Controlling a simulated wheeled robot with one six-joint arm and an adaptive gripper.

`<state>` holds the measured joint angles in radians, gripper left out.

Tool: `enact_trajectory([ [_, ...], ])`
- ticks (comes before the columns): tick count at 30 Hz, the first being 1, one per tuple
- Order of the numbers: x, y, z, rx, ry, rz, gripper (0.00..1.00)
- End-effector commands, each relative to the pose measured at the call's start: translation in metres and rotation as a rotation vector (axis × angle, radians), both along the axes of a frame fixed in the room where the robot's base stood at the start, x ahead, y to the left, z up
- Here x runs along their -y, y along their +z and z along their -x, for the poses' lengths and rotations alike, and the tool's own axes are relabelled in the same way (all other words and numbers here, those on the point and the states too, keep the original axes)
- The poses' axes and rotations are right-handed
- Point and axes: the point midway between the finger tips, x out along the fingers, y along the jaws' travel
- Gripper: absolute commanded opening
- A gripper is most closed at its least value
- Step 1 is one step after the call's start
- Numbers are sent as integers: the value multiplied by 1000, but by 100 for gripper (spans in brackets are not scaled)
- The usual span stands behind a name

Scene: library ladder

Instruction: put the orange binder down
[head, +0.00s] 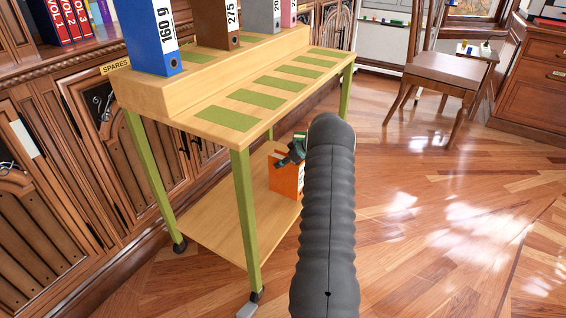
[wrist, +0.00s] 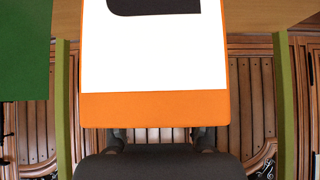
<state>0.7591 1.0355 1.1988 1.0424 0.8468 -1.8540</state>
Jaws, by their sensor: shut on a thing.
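The orange binder (head: 285,176) is upright at the far right part of the cart's lower shelf (head: 222,238). I cannot tell whether its base touches the shelf. My gripper (head: 291,154) is shut on the binder's upper part; my dark arm hides much of the right side. In the wrist view the orange binder (wrist: 150,108) fills the upper middle, with a white label and part of a black mark. My gripper's fingers (wrist: 160,140) show just below it, partly hidden by the binder.
The cart's top (head: 205,112) has bare green mats in front. A blue binder (head: 156,40), a brown, a grey and a pink one stand on its raised step. A green object (wrist: 25,50) is close left in the wrist view. A chair (head: 445,80) stands right; floor between is clear.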

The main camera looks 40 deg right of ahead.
Motion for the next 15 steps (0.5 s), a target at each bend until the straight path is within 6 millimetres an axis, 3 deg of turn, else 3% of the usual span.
enact_trajectory([
  [15,0,-9,0,2,1,2,0],
])
